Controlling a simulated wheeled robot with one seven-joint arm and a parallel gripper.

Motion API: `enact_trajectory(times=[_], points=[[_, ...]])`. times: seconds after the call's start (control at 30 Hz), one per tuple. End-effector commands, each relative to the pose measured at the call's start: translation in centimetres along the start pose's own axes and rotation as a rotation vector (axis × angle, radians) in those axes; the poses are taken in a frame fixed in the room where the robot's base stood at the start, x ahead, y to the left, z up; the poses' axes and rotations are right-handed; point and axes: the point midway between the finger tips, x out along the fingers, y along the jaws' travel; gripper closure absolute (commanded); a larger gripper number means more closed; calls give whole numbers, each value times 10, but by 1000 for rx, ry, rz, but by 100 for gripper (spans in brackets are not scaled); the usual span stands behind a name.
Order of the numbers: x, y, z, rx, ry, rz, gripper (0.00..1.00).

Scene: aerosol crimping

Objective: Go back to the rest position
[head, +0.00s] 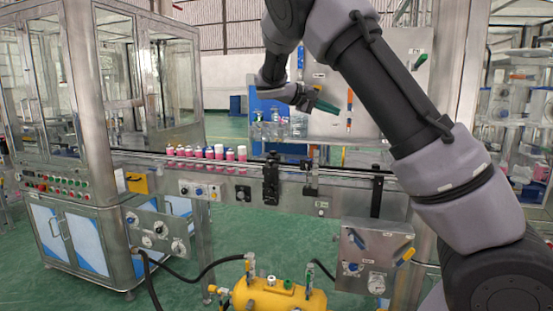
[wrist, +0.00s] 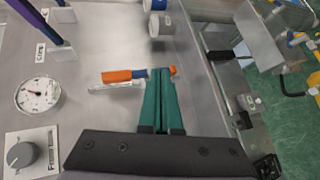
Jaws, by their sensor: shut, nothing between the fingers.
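My gripper (head: 326,106) is in the upper middle of the head view, raised in front of a grey upright panel (head: 390,72). In the wrist view its two long green fingers (wrist: 163,75) lie together, shut, with nothing visible between them. The fingertips appear close to an orange-handled lever (wrist: 124,76) on the panel. I cannot tell whether they touch it. My arm comes down from the upper middle to the lower right of the head view.
A conveyor (head: 250,170) with a row of pink-and-white cans (head: 205,154) runs below the gripper. A glass-walled machine (head: 120,85) stands left. A yellow tank (head: 278,295) is at the bottom. The panel carries a gauge (wrist: 37,96) and a knob (wrist: 24,155). Green floor is open under the conveyor.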

Motion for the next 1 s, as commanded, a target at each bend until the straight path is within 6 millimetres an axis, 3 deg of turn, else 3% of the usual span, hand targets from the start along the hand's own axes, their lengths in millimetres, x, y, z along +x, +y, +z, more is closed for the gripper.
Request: enact_trajectory(times=[0.03, 0.13, 0.23, 0.33, 0.57, 0.8, 1.0], points=[[25, -1, 23, 28, -39, -112, 100], [53, -12, 63, 86, -90, -327, 100], [64, -21, 102, 159, -123, -524, 100], [62, -25, 138, 242, -135, -703, 100], [27, -20, 213, 466, -105, -1033, 100], [-30, -11, 282, 721, -10, -1243, 100], [-68, -16, 321, 891, 67, -1305, 100]])
